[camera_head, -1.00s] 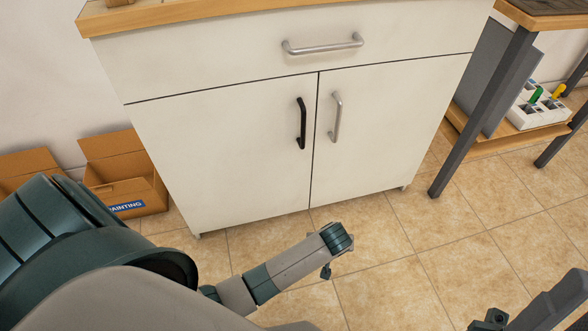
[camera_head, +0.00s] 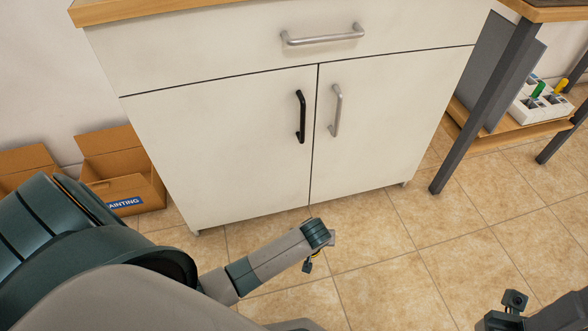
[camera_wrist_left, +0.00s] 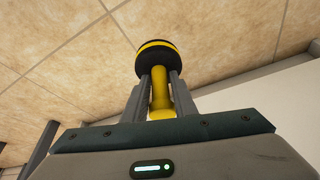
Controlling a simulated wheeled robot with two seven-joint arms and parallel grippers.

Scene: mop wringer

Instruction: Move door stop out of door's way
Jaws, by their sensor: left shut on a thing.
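The door stop (camera_wrist_left: 158,62) has a round black head with a yellow band and a yellow stem. In the left wrist view, the two fingers of my left gripper (camera_wrist_left: 160,88) are shut on its stem. Tiled floor shows behind the head; I cannot tell whether the door stop touches it. In the head view my left forearm reaches the floor area before the cabinet, and its fingers and the door stop are hidden. The cabinet's left door (camera_head: 220,150) with a black handle (camera_head: 300,117) and right door (camera_head: 385,120) with a silver handle (camera_head: 336,110) are both shut. My right gripper's fingers are out of view.
A silver-handled drawer (camera_head: 220,45) is above the doors. Cardboard boxes (camera_head: 125,170) stand left of the cabinet. A dark-legged table (camera_head: 485,105) with a low wooden shelf (camera_head: 490,143) stands to the right. The tiled floor (camera_head: 410,250) at front right is clear.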

